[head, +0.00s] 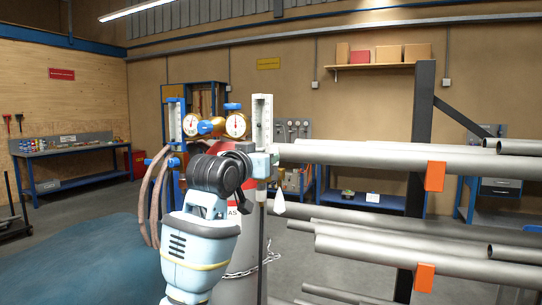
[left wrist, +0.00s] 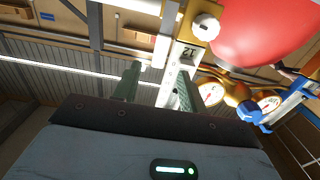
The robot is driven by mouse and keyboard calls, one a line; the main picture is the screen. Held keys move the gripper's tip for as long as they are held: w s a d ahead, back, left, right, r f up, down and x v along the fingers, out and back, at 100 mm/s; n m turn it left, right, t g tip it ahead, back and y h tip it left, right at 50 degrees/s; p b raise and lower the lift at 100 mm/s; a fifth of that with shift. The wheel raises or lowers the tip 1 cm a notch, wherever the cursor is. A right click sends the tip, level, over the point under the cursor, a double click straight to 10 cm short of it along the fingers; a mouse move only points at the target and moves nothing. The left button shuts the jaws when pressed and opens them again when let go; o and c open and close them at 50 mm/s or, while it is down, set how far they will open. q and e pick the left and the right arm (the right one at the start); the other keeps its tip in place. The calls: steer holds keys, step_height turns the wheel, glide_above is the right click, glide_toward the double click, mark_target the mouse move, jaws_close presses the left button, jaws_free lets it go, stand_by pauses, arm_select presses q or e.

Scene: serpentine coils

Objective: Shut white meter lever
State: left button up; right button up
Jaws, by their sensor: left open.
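The white meter (head: 262,122) is an upright, scaled column to the right of the brass regulator and its two round gauges. In the left wrist view the white meter (left wrist: 168,38) runs up past my fingertips. A white knob (left wrist: 206,27) sits on a yellow block beside it and may be its lever. A white pointed piece (head: 279,204) hangs just below my gripper in the head view. My left gripper (head: 265,165) is at the meter's lower part, which it partly hides. Its green fingers (left wrist: 158,88) are apart; contact with the meter is unclear. My right gripper is not in view.
A blue-framed meter (head: 175,122) stands left of the brass regulator (head: 212,126). A grey gas cylinder (head: 243,258) with a chain stands behind my arm. Long grey pipes (head: 400,158) on a dark rack fill the right side. Hoses (head: 155,195) hang at left.

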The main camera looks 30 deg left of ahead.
arm_select(q)
steer(key=shift+w+a, duration=0.15)
steer(key=shift+w, duration=2.6)
jaws_close()
